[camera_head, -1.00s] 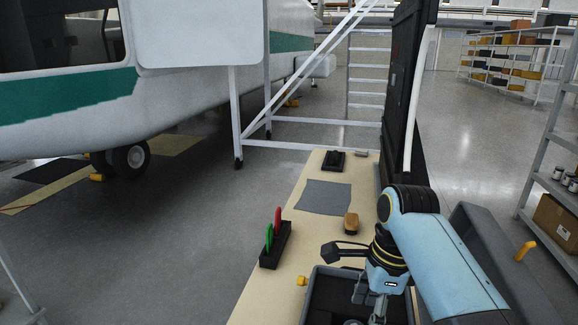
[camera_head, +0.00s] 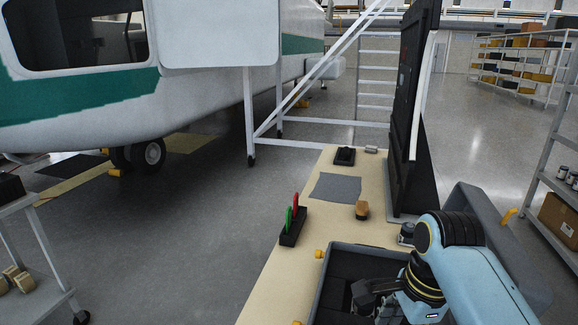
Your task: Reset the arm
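My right arm (camera_head: 470,265) comes in from the lower right, blue with black joints, bent over the bench. Its gripper (camera_head: 368,300) is over or inside a dark grey tray (camera_head: 327,268) at the near end of the bench. The fingers are dark against the dark tray, so I cannot tell whether they are open or shut, or whether they hold anything. My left arm and gripper are not in view.
A black panel (camera_head: 408,110) stands at right. A cart (camera_head: 40,235) is at left.

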